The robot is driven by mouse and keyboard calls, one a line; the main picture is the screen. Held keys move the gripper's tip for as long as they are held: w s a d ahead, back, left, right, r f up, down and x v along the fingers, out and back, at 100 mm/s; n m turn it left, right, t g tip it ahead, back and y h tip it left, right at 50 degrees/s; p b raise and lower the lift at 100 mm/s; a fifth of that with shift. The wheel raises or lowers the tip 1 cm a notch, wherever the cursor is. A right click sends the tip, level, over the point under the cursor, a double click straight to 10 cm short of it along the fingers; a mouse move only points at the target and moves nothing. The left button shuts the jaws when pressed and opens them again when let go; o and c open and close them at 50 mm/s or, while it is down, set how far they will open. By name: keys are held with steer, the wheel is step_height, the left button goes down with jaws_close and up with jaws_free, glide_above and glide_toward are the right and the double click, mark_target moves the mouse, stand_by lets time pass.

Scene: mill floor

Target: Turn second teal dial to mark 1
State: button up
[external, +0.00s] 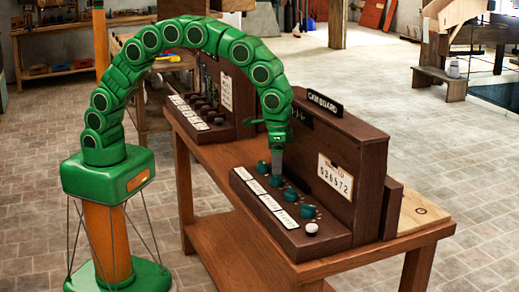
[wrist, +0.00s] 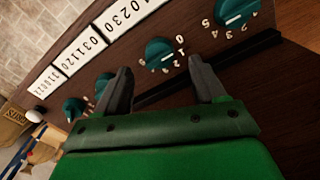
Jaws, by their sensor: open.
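The cam board's sloped panel bears a row of teal dials. The second teal dial (external: 276,181), counted from the end away from the white knob, is just under my gripper (external: 277,170). In the wrist view this dial (wrist: 159,51) sits beyond and between the two fingertips of my gripper (wrist: 160,66), which are open and apart. Small white numerals, with 0 and 1 on its right side, surround it. I cannot tell for sure which mark its pointer is at, nor whether a finger touches it.
The first teal dial (wrist: 233,12) is close to the right finger; another teal dial (wrist: 103,84) is near the left finger. A white knob (external: 311,229) ends the row. The dark upright board (external: 340,160) rises behind the dials. White number labels (external: 270,202) line the panel's front.

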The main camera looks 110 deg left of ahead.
mark_target(276, 179)
steer(key=shift+f, duration=2.3)
steer(key=shift+c, duration=0.5)
steer(key=c, duration=1)
